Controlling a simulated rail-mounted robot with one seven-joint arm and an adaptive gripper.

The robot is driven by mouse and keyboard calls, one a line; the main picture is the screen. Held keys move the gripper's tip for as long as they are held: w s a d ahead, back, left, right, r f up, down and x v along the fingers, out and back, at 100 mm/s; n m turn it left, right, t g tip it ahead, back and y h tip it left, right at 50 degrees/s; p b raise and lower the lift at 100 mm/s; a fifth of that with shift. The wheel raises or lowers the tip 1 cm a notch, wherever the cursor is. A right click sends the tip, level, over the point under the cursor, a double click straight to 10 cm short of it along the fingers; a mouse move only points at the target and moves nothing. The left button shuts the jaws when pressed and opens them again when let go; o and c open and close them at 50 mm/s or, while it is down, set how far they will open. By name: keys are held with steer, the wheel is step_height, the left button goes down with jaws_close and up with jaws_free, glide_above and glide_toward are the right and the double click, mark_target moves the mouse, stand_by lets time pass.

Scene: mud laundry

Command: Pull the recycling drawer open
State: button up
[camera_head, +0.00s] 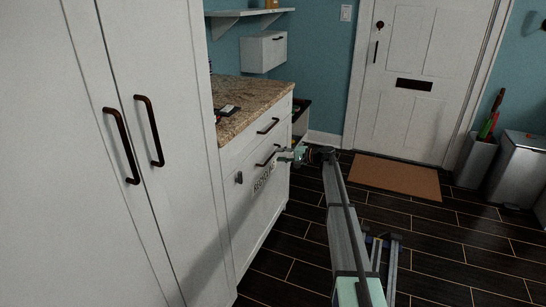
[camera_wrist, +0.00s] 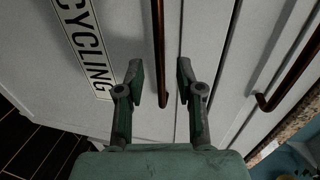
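The recycling drawer (camera_head: 245,212) is a white front with a "RECYCLING" label, low in the granite-topped cabinet; it looks closed. In the wrist view its label (camera_wrist: 86,45) shows at upper left. Its dark bar handle (camera_head: 262,161) is partly hidden by my gripper (camera_head: 291,155) in the head view. In the wrist view the handle (camera_wrist: 159,50) runs down between the two fingertips of my gripper (camera_wrist: 160,82). The fingers are apart, with visible gaps on both sides of the bar. I cannot tell how deep the bar sits between them.
Another drawer handle (camera_wrist: 290,75) lies right of my gripper in the wrist view, above the recycling drawer. Tall white cupboard doors (camera_head: 115,200) stand at left. The dark floor (camera_head: 300,225) before the drawer is mostly clear. A doormat (camera_head: 395,177) and metal bin (camera_head: 515,170) lie farther right.

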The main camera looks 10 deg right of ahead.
mark_target(273, 154)
steer(key=shift+x, duration=2.2)
jaws_close()
